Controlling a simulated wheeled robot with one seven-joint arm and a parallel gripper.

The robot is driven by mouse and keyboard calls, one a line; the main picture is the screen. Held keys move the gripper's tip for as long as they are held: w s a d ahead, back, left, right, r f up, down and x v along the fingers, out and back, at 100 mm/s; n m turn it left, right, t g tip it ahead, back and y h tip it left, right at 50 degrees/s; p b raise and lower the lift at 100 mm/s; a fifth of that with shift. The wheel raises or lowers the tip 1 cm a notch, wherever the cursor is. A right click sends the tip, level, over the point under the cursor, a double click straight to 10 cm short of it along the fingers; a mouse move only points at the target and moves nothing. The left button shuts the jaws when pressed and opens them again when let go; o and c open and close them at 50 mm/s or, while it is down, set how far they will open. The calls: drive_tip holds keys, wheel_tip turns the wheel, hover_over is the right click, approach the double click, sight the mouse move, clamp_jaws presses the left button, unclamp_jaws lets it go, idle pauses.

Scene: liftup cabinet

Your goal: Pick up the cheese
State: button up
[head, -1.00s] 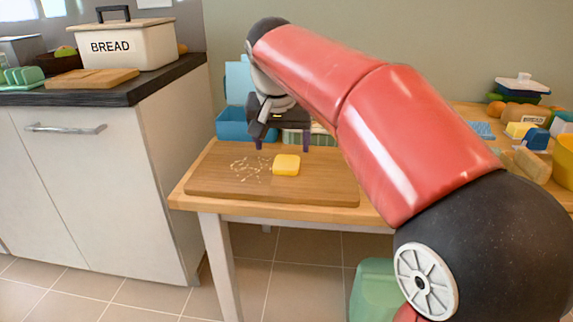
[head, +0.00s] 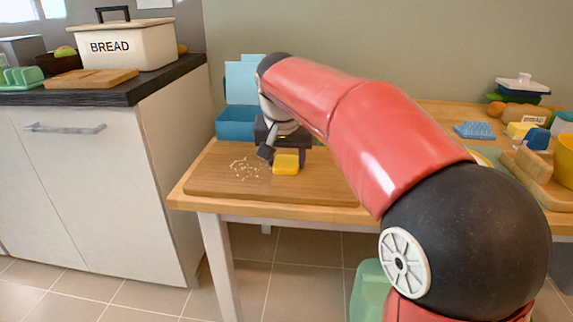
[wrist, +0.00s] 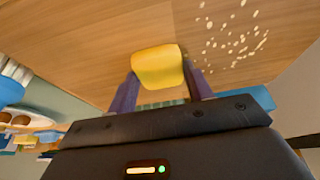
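The cheese (head: 286,164) is a small yellow block on the wooden cutting board (head: 225,186), beside pale crumbs. My gripper (head: 287,156) is low over the board at the cheese. In the wrist view the cheese (wrist: 158,68) lies between the tips of the two purple fingers of my gripper (wrist: 160,85). The fingers stand apart, one on each side of the block. A narrow gap seems to show on at least one side, and contact is hard to judge. The cheese rests on the board.
A blue open box (head: 236,122) stands behind the board. A white counter with a bread box (head: 122,45) is at the left. The table's right side holds a blue sponge-like block (head: 474,130), a wooden tray (head: 535,177) and a yellow bowl (head: 567,158). Crumbs (head: 245,168) lie left of the cheese.

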sight(286, 164)
drive_tip(key=shift+c, duration=1.3)
wheel_tip(286, 164, up, 20)
drive_tip(key=p, duration=0.4)
